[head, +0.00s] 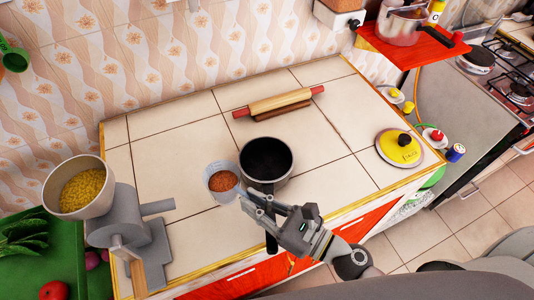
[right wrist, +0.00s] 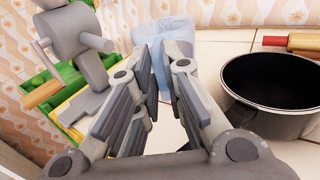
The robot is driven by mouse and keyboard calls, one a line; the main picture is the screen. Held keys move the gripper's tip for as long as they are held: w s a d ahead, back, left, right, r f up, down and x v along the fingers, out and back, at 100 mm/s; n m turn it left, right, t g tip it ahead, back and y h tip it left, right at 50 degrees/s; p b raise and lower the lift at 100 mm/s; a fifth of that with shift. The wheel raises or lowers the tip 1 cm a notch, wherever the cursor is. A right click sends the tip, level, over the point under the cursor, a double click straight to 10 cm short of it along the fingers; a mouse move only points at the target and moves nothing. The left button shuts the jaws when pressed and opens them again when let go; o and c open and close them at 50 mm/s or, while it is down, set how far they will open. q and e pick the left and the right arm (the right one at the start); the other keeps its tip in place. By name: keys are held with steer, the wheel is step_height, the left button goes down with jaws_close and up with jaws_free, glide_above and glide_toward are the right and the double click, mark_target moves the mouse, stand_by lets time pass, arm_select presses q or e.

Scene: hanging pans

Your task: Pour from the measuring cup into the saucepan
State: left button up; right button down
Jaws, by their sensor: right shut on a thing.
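The measuring cup (head: 214,170) is clear and bluish, with reddish-brown grains inside. It stands about upright, just left of the saucepan (head: 288,176). The saucepan is dark inside and looks empty, and its handle points toward the front edge of the counter. My right gripper (head: 247,198) reaches in from the right, over the saucepan handle, and is shut on the measuring cup. In the right wrist view the cup (right wrist: 174,45) shows beyond the fingers (right wrist: 165,85), which hide its near side. The saucepan (right wrist: 275,88) is at the right there. My left gripper is not in view.
A rolling pin (head: 279,103) lies behind the saucepan. A yellow lid (head: 398,150) lies on the right of the tiled counter (head: 185,135). A grey grinder (head: 130,222) with a bowl of yellow pasta (head: 82,190) stands at the left. Bare tiles lie between.

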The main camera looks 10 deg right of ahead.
steer(key=m+t, duration=0.1)
steer(key=m, duration=0.7)
glide_above(268, 193)
steer(key=s, duration=0.2)
steer(key=shift+s+d+h+p, duration=0.1)
steer(key=shift+d+h+p, duration=0.2)
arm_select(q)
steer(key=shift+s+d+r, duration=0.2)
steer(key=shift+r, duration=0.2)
arm_select(e)
steer(key=shift+d+r+m, duration=0.1)
steer(key=shift+m, duration=0.4)
arm_select(q)
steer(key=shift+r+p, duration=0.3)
steer(key=shift+p, duration=0.15)
arm_select(e)
steer(key=shift+w+d+r+m+t, duration=0.2)
steer(key=shift+m+t, duration=0.1)
steer(key=shift+m, duration=0.2)
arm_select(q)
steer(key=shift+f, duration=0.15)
arm_select(e)
steer(key=shift+f+m, duration=0.25)
steer(key=shift+m, duration=0.15)
